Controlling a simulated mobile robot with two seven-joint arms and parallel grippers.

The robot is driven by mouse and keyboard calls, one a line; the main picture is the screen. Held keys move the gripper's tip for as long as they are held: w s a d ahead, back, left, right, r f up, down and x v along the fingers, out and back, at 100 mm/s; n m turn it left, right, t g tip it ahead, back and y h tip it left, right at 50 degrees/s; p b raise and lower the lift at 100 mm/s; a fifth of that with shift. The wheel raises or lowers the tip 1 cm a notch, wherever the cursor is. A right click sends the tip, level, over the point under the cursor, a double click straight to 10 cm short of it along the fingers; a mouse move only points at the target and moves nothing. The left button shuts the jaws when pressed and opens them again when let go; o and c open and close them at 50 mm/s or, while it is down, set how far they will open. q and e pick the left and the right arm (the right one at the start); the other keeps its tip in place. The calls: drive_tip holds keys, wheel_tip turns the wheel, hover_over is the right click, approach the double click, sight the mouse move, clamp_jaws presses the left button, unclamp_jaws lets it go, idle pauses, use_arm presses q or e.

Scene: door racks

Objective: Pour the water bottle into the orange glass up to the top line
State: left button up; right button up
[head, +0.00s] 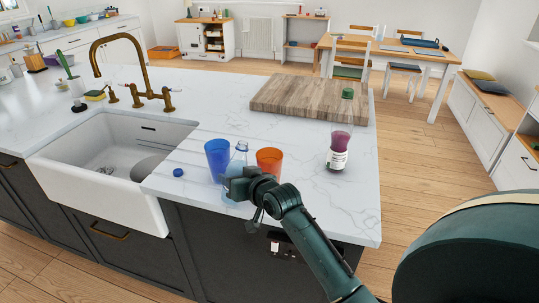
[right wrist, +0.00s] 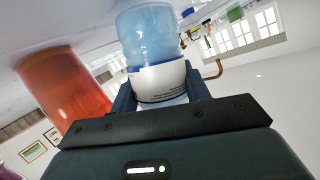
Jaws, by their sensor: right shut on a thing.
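The clear water bottle (head: 240,158) stands roughly upright on or just above the counter, its neck uncapped. My right gripper (head: 240,186) is shut around its body and hides part of it. The right wrist view shows the bottle (right wrist: 150,40) with a white label between the fingers of my right gripper (right wrist: 160,95). The orange glass (head: 269,161) stands upright just right of the bottle, and appears at the left in the right wrist view (right wrist: 60,85). Its top line cannot be made out. I cannot tell whether the bottle touches the counter. My left gripper is not in view.
A blue glass (head: 217,157) stands close left of the bottle. A blue cap (head: 178,173) lies farther left, near the sink (head: 110,185). A green-capped bottle (head: 338,145) stands right of the orange glass. A wooden board (head: 300,97) lies behind. The marble counter's (head: 300,205) front right is clear.

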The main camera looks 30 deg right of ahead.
drive_tip(key=shift+m+y, duration=0.3)
drive_tip(key=shift+m, duration=0.2)
drive_tip(key=shift+d+f+m+y+b, duration=0.1)
drive_tip(key=shift+f+m+y+b, duration=0.2)
drive_tip(key=shift+b, duration=0.45)
drive_tip(key=shift+d+r+m, duration=0.1)
drive_tip(key=shift+r+m, duration=0.3)
drive_tip(key=shift+r, duration=0.25)
drive_tip(key=shift+r+y+b, duration=0.15)
drive_tip(key=shift+y+b, duration=0.15)
drive_tip(key=shift+m, duration=0.4)
drive_tip(key=shift+t+b, duration=0.3)
drive_tip(key=shift+b, duration=0.35)
drive_tip(key=shift+m, duration=0.3)
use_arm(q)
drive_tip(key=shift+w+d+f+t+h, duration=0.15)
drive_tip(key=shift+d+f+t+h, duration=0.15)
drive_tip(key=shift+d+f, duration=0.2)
